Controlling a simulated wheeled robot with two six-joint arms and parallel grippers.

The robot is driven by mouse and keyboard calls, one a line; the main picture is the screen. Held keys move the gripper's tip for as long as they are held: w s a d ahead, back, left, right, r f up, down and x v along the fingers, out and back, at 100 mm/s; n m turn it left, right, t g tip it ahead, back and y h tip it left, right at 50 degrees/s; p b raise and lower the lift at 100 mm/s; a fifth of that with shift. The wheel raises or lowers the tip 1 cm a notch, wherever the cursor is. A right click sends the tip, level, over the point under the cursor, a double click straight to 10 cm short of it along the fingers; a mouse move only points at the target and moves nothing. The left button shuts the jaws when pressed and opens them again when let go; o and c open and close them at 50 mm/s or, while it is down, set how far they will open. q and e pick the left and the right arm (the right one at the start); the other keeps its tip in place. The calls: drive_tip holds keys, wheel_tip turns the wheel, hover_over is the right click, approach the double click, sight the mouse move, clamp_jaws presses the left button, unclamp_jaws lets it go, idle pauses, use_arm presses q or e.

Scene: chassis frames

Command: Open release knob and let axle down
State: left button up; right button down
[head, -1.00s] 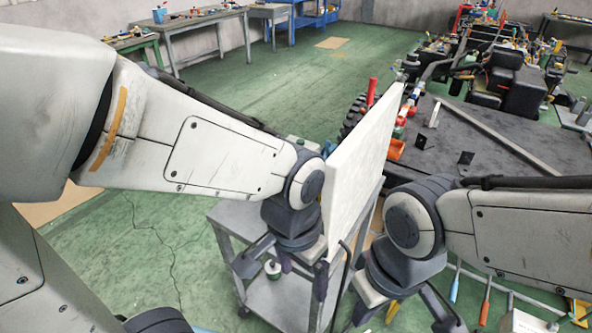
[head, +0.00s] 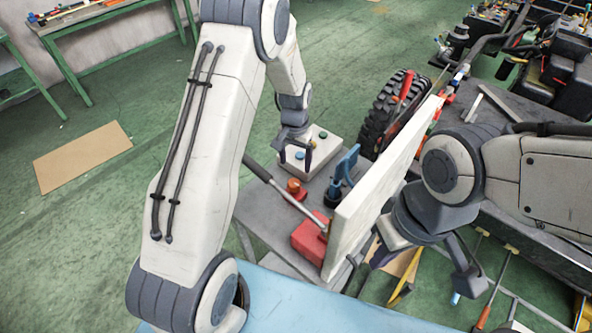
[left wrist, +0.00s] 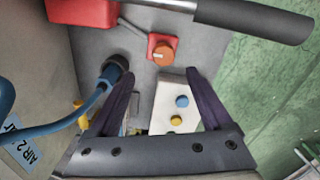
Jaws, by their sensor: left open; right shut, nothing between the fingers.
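The orange release knob (head: 296,186) sits on a small red block on the grey cart top, and it shows in the left wrist view (left wrist: 162,52). A rod joins it to the red jack body (head: 309,239). My left gripper (head: 296,156) is open and empty, pointing down over a white button box (left wrist: 172,103) beyond the knob. The knob lies outside the fingers in the left wrist view (left wrist: 160,88). My right gripper (head: 380,254) is shut and empty, right of the upright white panel (head: 372,200). I cannot make out the axle.
A black-gripped lever (head: 286,196) slants over the cart; its grip also shows in the left wrist view (left wrist: 255,18). A blue hose fitting (head: 343,170) stands beside the panel. A tyre (head: 385,120) is behind.

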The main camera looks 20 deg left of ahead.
sight(294, 182)
use_arm(q)
drive_tip(key=shift+w+f, duration=0.35)
drive_tip(key=shift+f, duration=0.5)
drive_tip(key=f+p, duration=0.1)
drive_tip(key=f, duration=0.1)
drive_tip(key=f+p, duration=0.1)
drive_tip(key=f, duration=0.2)
drive_tip(key=f+p, duration=0.1)
drive_tip(key=f, duration=0.2)
drive_tip(key=shift+a, duration=0.35)
drive_tip(key=shift+f, duration=0.65)
use_arm(e)
drive_tip(key=shift+w+d+r, duration=0.1)
drive_tip(key=shift+d+r, duration=0.05)
drive_tip(key=shift+r, duration=0.7)
drive_tip(key=shift+w+d+r, duration=0.1)
drive_tip(key=shift+d+r, duration=0.05)
drive_tip(key=shift+r, duration=0.65)
use_arm(q)
drive_tip(key=shift+d, duration=0.1)
clamp_jaws()
